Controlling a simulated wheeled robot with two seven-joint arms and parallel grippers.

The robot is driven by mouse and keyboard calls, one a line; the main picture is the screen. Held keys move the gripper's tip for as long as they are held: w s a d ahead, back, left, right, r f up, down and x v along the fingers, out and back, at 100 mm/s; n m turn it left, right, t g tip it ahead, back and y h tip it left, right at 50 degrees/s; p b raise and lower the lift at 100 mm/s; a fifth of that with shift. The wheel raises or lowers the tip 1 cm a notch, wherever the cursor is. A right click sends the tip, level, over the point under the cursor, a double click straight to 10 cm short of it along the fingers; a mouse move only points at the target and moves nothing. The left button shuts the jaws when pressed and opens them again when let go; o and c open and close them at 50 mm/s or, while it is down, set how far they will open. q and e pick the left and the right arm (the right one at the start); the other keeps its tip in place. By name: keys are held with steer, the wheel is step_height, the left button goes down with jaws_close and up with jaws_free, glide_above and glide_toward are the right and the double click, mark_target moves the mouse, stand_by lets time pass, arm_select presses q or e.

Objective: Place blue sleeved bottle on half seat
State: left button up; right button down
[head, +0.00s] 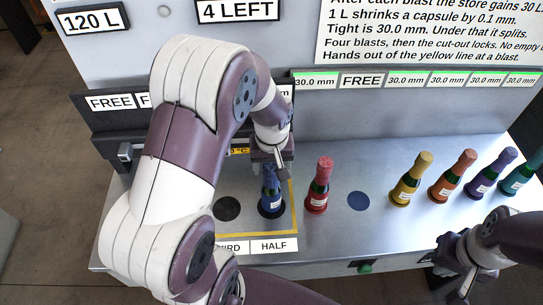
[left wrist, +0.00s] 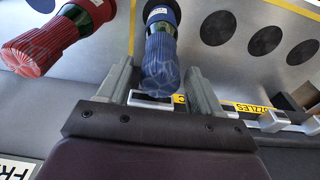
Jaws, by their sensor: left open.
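The blue sleeved bottle (head: 271,193) stands upright on a dark round seat above the HALF label (head: 274,245), inside the yellow line. In the left wrist view the blue bottle (left wrist: 162,52) has its sleeved neck between the fingers of my left gripper (left wrist: 165,85), which is open with gaps beside the sleeve. In the head view my left gripper (head: 272,158) is at the bottle's top, its fingers partly hidden. My right gripper (head: 462,290) is at the lower right, its fingertips unclear and partly cut off by the frame edge.
A red bottle (head: 319,185) stands close to the right of the blue one. An empty blue spot (head: 358,201) follows, then yellow (head: 411,179), orange (head: 453,175), purple and teal bottles. A dark empty seat (head: 228,208) lies left of the blue bottle.

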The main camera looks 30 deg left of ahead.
arm_select(q)
steer(key=r, duration=0.5)
steer(key=s+r+b, duration=0.1)
steer(key=r, duration=0.1)
steer(key=shift+d+r, duration=0.2)
steer(key=shift+d, duration=0.1)
steer(key=s+d+f+m, duration=0.3)
steer(key=s+m, duration=0.3)
steer(key=s, duration=0.2)
steer(key=shift+d+f+m+h, duration=0.3)
steer(key=shift+d+f, duration=0.1)
steer(key=shift+d, duration=0.45)
steer(key=shift+w, duration=0.1)
